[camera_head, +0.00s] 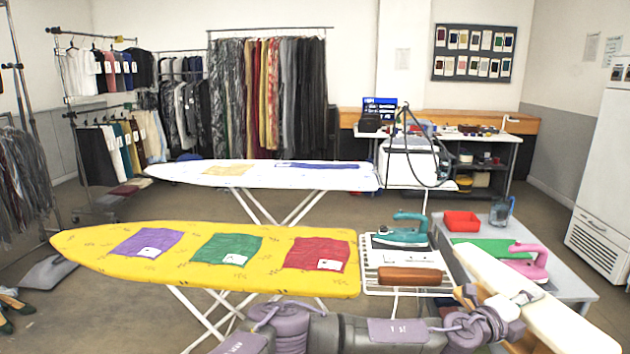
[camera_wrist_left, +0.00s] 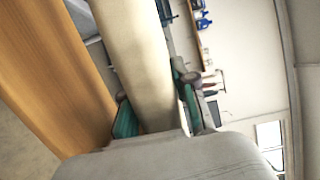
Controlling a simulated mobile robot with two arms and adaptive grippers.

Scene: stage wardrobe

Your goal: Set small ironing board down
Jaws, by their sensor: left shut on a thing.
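The small ironing board has a long cream padded top (camera_head: 565,315) and a brown wooden base. In the head view it slants from the grey side table down to the lower right edge of the picture. My left gripper (camera_head: 520,302) is shut on its near long side. In the left wrist view the green-lined fingers (camera_wrist_left: 157,115) straddle the cream top (camera_wrist_left: 135,50), with the wooden base (camera_wrist_left: 50,70) beside them on the left. I cannot tell whether the base touches any surface. My right gripper is not in view.
The grey side table (camera_head: 580,287) holds a green mat (camera_head: 490,246), a red tray (camera_head: 462,221) and a pink iron (camera_head: 528,262) close to the board. A yellow ironing board (camera_head: 90,246) with a teal iron (camera_head: 402,236) on its rack stands left. A white ironing board (camera_head: 190,173) stands behind.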

